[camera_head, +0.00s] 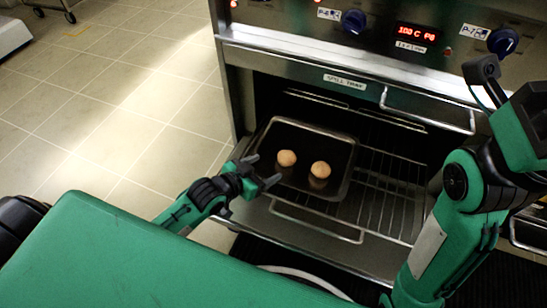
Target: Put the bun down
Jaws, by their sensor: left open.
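Two round brown buns, one on the left (287,158) and one on the right (320,170), sit apart on a dark square tray (342,190). The tray rests on the left side of a wire rack (385,200) in the open oven. My left gripper (272,182) is at the tray's left front edge, open and empty, with its fingers pointing toward the buns. It appears apart from both buns. My right arm comes up at the right, but its fingertips are not clearly visible.
The oven's panel with blue knobs (354,21) and a red display (416,33) is above. A handle (430,110) juts out below the panel. The rack right of the tray is bare. Tiled floor (110,110) lies open at left.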

